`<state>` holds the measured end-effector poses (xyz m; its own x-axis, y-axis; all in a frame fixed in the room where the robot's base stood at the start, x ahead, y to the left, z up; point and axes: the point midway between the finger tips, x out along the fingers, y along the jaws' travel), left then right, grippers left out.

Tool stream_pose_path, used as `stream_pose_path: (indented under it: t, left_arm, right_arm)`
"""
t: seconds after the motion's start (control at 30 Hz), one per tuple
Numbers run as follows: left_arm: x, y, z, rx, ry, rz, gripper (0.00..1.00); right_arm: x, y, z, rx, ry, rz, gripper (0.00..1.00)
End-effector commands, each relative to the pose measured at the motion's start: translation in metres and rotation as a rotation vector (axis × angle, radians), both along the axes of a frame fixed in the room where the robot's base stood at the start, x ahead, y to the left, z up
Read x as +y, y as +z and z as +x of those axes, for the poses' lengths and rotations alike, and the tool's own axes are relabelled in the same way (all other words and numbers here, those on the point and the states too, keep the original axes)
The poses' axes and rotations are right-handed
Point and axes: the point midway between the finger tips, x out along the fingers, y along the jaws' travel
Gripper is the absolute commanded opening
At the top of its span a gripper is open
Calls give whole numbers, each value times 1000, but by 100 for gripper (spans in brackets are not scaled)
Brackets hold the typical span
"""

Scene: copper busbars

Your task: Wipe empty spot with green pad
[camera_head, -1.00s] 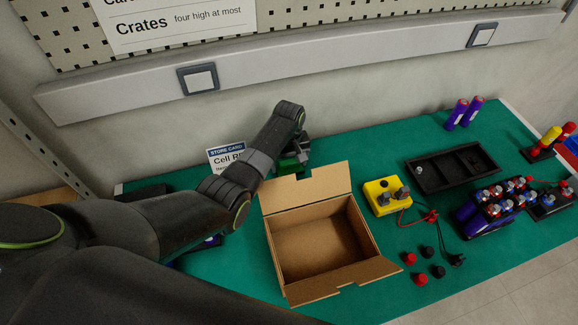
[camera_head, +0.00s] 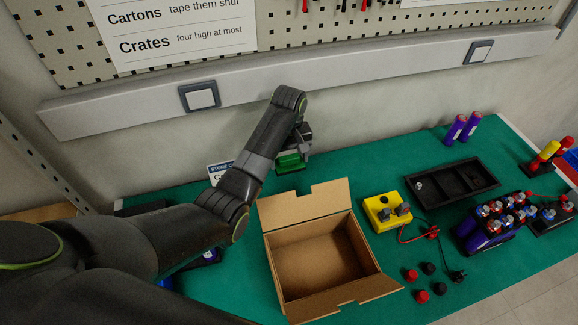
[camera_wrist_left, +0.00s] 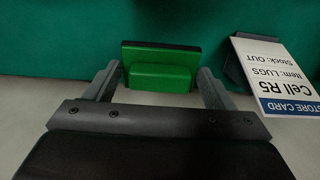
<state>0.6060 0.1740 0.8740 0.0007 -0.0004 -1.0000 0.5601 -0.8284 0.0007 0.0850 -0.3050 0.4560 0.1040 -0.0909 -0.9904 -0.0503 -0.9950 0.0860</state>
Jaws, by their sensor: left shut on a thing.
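My left gripper (camera_head: 303,140) is shut on a green pad (camera_head: 291,162) with a dark backing. The pad is over the far edge of the green mat (camera_head: 365,150), behind the cardboard box. In the left wrist view the pad (camera_wrist_left: 160,72) sits between the two grey fingers. I cannot tell whether it touches the mat. A store card (camera_wrist_left: 275,72) reading "Cell R5, Item: LUGS, Stock: OUT" stands right of the pad there; in the head view the card (camera_head: 218,170) is partly hidden behind my left arm. My right gripper is not in view.
An open cardboard box (camera_head: 320,250) stands in front of the pad. A yellow unit (camera_head: 385,212), a black tray (camera_head: 452,183), several red and black caps (camera_head: 422,297) and purple cells (camera_head: 455,128) lie to the right. A wall rail (camera_head: 330,75) runs behind.

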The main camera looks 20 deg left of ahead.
Motion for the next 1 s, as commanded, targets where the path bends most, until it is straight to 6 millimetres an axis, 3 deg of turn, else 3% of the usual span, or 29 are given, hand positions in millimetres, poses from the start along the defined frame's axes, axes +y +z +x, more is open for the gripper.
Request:
stream_pose_path:
  t: [0.3, 0.33, 0.47, 1.0]
  left_arm:
    - [0, 6, 0, 1, 0, 1, 54]
    - [0, 6, 0, 1, 0, 1, 75]
    - [0, 6, 0, 1, 0, 1, 58]
    - [0, 8, 0, 1, 0, 1, 58]
  right_arm:
    - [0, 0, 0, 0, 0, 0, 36]
    - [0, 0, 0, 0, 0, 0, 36]
    - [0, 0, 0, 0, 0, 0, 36]
    - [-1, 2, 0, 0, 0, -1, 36]
